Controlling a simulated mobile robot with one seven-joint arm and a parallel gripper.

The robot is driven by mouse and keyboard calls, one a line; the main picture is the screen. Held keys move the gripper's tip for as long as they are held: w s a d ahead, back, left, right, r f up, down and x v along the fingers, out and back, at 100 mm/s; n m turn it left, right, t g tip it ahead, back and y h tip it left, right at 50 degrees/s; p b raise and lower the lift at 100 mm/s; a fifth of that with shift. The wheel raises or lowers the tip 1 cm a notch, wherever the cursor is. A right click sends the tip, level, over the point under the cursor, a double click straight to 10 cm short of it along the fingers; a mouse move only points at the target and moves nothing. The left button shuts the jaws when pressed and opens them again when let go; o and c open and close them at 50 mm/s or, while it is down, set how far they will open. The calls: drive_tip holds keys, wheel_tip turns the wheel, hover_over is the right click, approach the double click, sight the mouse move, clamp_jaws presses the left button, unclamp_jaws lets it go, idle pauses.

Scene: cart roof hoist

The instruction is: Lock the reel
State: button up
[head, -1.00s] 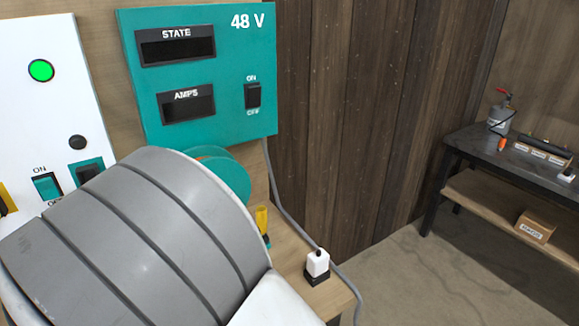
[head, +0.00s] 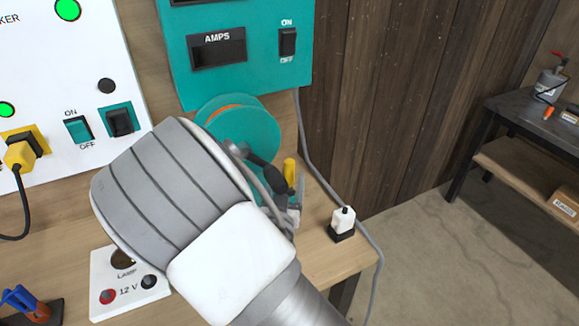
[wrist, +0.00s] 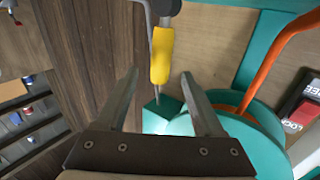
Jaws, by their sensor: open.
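The reel (head: 250,125) is a teal drum with orange cable, behind my arm in the head view. It also shows at the lower right in the wrist view (wrist: 262,148). A yellow grip (wrist: 162,55) on a thin metal shaft stands by a teal block beside the reel. The grip also shows in the head view (head: 289,171). My gripper (wrist: 160,88) is open, its fingertips on either side of the shaft's line in the picture. Nothing is clamped; whether the fingers touch the grip, I cannot tell.
A black crank handle (head: 267,173) is close to the yellow grip. A white-and-black plug block (head: 342,222) sits near the bench edge. A grey cable (head: 318,175) runs past it.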

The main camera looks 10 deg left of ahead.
sight(289, 172)
drive_tip(key=w, duration=0.5)
drive_tip(key=shift+a, duration=0.15)
clamp_jaws()
idle(1.3)
